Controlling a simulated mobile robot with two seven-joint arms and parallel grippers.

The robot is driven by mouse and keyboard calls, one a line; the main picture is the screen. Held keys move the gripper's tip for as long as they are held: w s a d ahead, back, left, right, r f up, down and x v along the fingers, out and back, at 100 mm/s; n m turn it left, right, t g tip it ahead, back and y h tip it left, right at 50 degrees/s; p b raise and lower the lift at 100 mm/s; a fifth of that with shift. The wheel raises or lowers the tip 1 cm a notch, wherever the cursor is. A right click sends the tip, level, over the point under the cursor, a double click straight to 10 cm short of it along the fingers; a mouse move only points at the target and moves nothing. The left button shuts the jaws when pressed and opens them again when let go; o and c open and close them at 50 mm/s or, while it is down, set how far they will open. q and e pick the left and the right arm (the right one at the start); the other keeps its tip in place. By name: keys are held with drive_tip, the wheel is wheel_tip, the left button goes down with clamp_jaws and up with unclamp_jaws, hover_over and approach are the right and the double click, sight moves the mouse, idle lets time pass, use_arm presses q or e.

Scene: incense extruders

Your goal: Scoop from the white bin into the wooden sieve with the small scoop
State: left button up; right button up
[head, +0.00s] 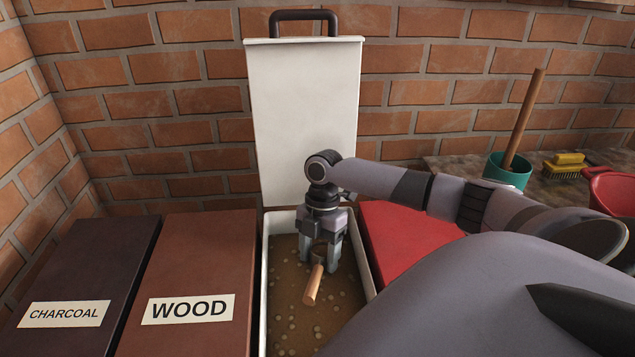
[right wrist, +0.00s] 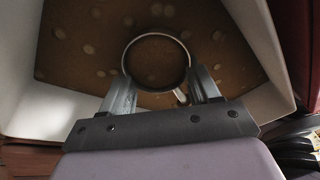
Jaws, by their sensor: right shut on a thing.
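The white bin (head: 266,270) stands open and holds brown powder (head: 290,310) dotted with pale round spots; the powder also fills the right wrist view (right wrist: 80,45). My right gripper (head: 320,262) points down inside the bin and is shut on the small scoop. The scoop's wooden handle (head: 313,286) sticks out toward the front, tilted. In the right wrist view the scoop's round cup (right wrist: 157,60) shows between the fingers, brown inside; I cannot tell how full it is. The wooden sieve and my left gripper are not in view.
The bin's raised white lid (head: 305,120) stands behind it. The dark CHARCOAL box (head: 85,265) and brown WOOD box (head: 205,265) are left, a red lid (head: 400,235) right. Farther right are a teal cup (head: 507,172), a yellow brush (head: 565,165) and a red container (head: 612,190).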

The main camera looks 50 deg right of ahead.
drive_tip(key=shift+t+h, duration=0.4)
drive_tip(key=shift+h, duration=0.2)
drive_tip(key=shift+s+a+r+p, duration=0.2)
drive_tip(key=shift+a+r+p, duration=0.1)
drive_tip(key=shift+r+p, duration=0.8)
drive_tip(key=shift+s+a+r+p, duration=0.15)
drive_tip(key=shift+a+r+p, duration=0.15)
drive_tip(key=shift+r+p, duration=0.7)
drive_tip(key=shift+s+a+r+p, duration=0.25)
drive_tip(key=shift+r+p, duration=0.45)
drive_tip(key=shift+p, duration=0.75)
drive_tip(key=shift+t+h, duration=0.4)
drive_tip(key=shift+h, duration=0.1)
drive_tip(key=r, duration=0.1)
drive_tip(key=a+r, duration=0.1)
drive_tip(key=r, duration=0.2)
drive_tip(key=shift+s+a+r+b, duration=0.3)
drive_tip(key=shift+s+r+b, duration=0.05)
drive_tip(key=shift+s, duration=0.05)
drive_tip(key=s+a+r, duration=0.4)
drive_tip(key=s+a, duration=0.1)
drive_tip(key=a, duration=0.2)
drive_tip(key=shift+a+r+h, duration=0.3)
drive_tip(key=shift+a+r, duration=0.05)
drive_tip(key=shift+r, duration=0.05)
drive_tip(key=shift+s, duration=0.1)
